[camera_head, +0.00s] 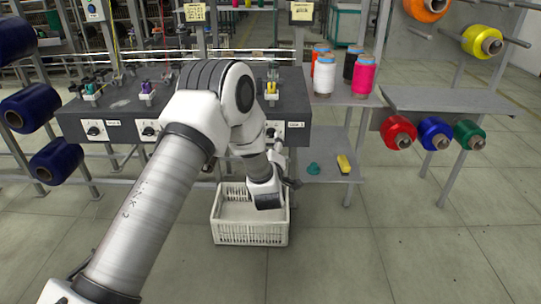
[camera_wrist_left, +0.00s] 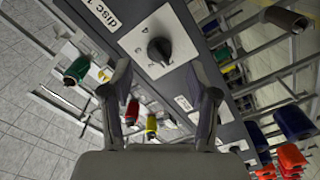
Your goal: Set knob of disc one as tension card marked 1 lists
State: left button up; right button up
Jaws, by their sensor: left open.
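The knob's pointer setting is too small to tell. In the head view my left arm reaches down in front of the dark machine box (camera_head: 190,108) and covers part of its right end. Yellow cards (camera_head: 195,12) and (camera_head: 301,12) hang above the box; their writing is unreadable. My right gripper is not in view.
A white crate (camera_head: 250,234) stands on the floor below my left wrist. Other knobs (camera_head: 95,130) and (camera_head: 149,131) lie along the box front. Thread cones (camera_head: 324,75) stand on a shelf to the right, with a yellow object (camera_head: 344,164) on a lower shelf.

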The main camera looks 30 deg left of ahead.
pick_arm(q)
jog(key=v, duration=0.7)
jog(key=shift+s, duration=0.2)
